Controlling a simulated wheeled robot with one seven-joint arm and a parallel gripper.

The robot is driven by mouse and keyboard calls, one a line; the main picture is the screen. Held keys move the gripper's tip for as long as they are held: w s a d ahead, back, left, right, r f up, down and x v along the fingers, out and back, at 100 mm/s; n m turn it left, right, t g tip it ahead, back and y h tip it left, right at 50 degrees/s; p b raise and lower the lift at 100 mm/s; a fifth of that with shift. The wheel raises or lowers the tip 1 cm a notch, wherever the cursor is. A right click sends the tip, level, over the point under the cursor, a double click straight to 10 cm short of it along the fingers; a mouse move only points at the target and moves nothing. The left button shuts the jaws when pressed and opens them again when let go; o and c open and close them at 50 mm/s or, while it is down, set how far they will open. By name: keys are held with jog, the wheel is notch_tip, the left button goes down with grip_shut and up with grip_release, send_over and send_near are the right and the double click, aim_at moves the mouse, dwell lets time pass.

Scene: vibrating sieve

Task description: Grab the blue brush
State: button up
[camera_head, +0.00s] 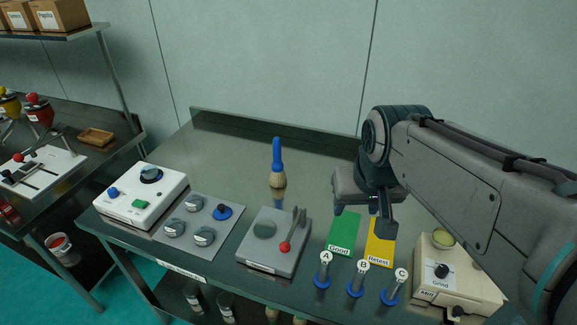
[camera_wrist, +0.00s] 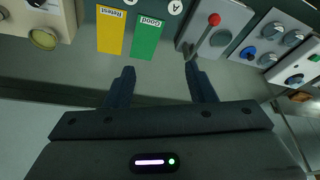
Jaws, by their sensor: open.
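The blue brush (camera_head: 277,150) stands upright on the steel table, with its blue handle up and its pale bristles down on the tabletop. It is not in the wrist view. My gripper (camera_head: 363,222) is above the table to the right of the brush, clearly apart from it, over the green and yellow cards. In the wrist view my gripper (camera_wrist: 160,72) has its two dark fingers spread apart with nothing between them.
A grey box with a red-knobbed lever (camera_head: 270,245), a dial panel (camera_head: 196,222) and a white device (camera_head: 140,195) line the front left. Green (camera_head: 344,232) and yellow (camera_head: 379,247) cards, blue-based stamps (camera_head: 356,285) and a Grind machine (camera_head: 450,275) are at right. Tabletop around the brush is clear.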

jog(key=w+a+r+b, duration=0.1)
jog(key=w+a+b, duration=0.15)
jog(key=w, duration=0.75)
jog(key=w+a+r+b, duration=0.1)
jog(key=w+a, duration=0.2)
jog(key=w, duration=0.6)
jog(key=b, duration=0.2)
send_near(277, 148)
jog(key=shift+m, duration=0.3)
jog(key=x, duration=0.6)
jog(key=shift+w+a+f+p, duration=0.2)
jog(key=shift+w+a+p, duration=0.15)
jog(key=shift+w, duration=0.2)
jog(key=shift+t, duration=0.3)
jog(key=shift+d+p+x, duration=0.15)
jog(key=shift+p+x, duration=0.25)
jog(key=shift+x, duration=0.95)
jog(key=shift+d+p+x, duration=0.15)
jog(key=shift+p+x, duration=0.2)
jog(key=shift+x, duration=0.95)
jog(key=shift+w, duration=0.2)
jog(key=shift+c, duration=0.3)
grip_shut()
